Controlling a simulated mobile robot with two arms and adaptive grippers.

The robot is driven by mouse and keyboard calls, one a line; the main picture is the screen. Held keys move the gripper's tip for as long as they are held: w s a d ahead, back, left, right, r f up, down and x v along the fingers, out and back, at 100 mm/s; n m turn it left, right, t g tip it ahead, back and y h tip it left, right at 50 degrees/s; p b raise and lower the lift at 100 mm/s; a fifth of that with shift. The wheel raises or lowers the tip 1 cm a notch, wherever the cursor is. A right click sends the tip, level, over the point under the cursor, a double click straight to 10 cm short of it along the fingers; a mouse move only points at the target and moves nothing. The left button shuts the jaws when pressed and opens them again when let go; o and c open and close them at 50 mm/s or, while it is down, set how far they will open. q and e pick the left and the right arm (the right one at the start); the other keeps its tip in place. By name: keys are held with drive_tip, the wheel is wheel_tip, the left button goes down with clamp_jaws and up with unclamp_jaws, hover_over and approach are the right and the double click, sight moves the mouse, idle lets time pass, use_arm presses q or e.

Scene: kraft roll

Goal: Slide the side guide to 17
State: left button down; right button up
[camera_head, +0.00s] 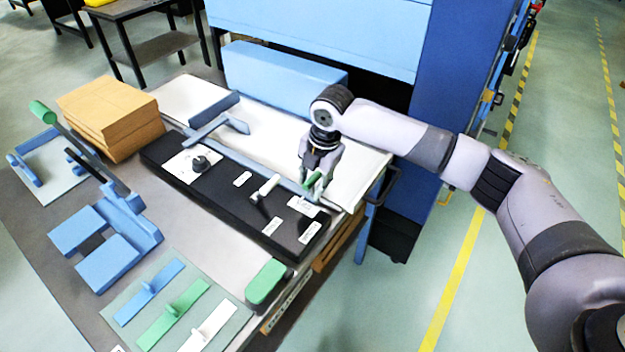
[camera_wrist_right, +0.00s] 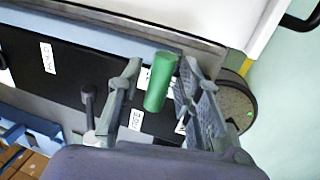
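A green cylindrical handle (camera_head: 313,181) stands at the right end of the black panel (camera_head: 225,191). My right gripper (camera_head: 318,180) points down over it. In the right wrist view the green handle (camera_wrist_right: 160,82) lies between the two open fingers (camera_wrist_right: 160,85), with a gap on its left side; I cannot tell if the right finger touches it. What the handle joins to is hidden. A blue T-shaped piece (camera_head: 219,127), perhaps the side guide, lies across the white sheet farther left. No readable 17 shows. My left gripper is out of view.
A black knob (camera_head: 201,163) and a white-tipped lever (camera_head: 264,189) stand on the panel, the lever close to my right gripper. A green pad (camera_head: 266,281) is at the table's front edge. Brown stacked sheets (camera_head: 110,115) and blue fixtures (camera_head: 108,240) fill the left side.

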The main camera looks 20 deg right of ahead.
clamp_jaws()
idle(0.6)
